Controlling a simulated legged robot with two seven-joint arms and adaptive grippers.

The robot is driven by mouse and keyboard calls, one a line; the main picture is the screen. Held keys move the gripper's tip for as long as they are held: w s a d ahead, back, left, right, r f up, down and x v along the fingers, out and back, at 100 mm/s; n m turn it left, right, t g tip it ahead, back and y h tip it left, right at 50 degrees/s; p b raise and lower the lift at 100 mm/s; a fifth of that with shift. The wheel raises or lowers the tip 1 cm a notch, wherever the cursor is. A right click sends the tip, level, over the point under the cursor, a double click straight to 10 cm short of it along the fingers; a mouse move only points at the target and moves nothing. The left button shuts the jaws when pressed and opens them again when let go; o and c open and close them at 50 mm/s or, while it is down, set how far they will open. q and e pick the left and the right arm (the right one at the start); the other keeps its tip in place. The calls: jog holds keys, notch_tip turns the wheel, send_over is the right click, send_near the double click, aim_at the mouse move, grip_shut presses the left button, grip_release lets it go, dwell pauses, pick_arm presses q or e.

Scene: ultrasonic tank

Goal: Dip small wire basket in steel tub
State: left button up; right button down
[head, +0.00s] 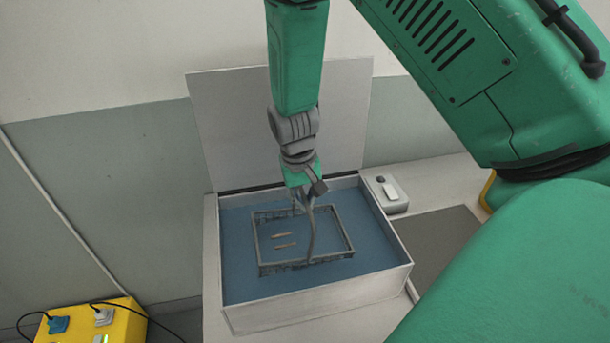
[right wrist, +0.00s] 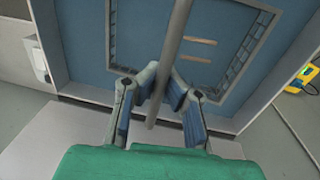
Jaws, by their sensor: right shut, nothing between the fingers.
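The steel tub (head: 320,309) is open and holds blue liquid. The small wire basket (head: 284,265) sits inside the tub, in the blue area, with two small pale pieces (head: 285,245) in it. Its arched handle (head: 314,238) rises over the basket. My right gripper (head: 303,203) is over the basket at the handle. In the right wrist view the handle (right wrist: 176,45) runs past the fingertips of my right gripper (right wrist: 163,82). The fingers are shut and grip nothing. How deep the basket sits is hard to tell. My left gripper is out of view.
A raised lid panel (head: 230,130) stands behind the tub. A small box with a white item (head: 390,191) is at the tub's right, beside a dark mat (head: 440,238). A yellow box with plugs (head: 120,322) is at the lower left.

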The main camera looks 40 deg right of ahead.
jog(key=shift+a+r+p, duration=0.15)
jog(key=shift+r+p, duration=0.45)
jog(key=shift+r, duration=0.55)
jog(key=shift+d+r, duration=0.2)
jog(key=shift+r, duration=0.85)
jog(key=shift+a+r, duration=0.1)
jog(key=shift+r, duration=3)
jog(key=shift+f, duration=0.1)
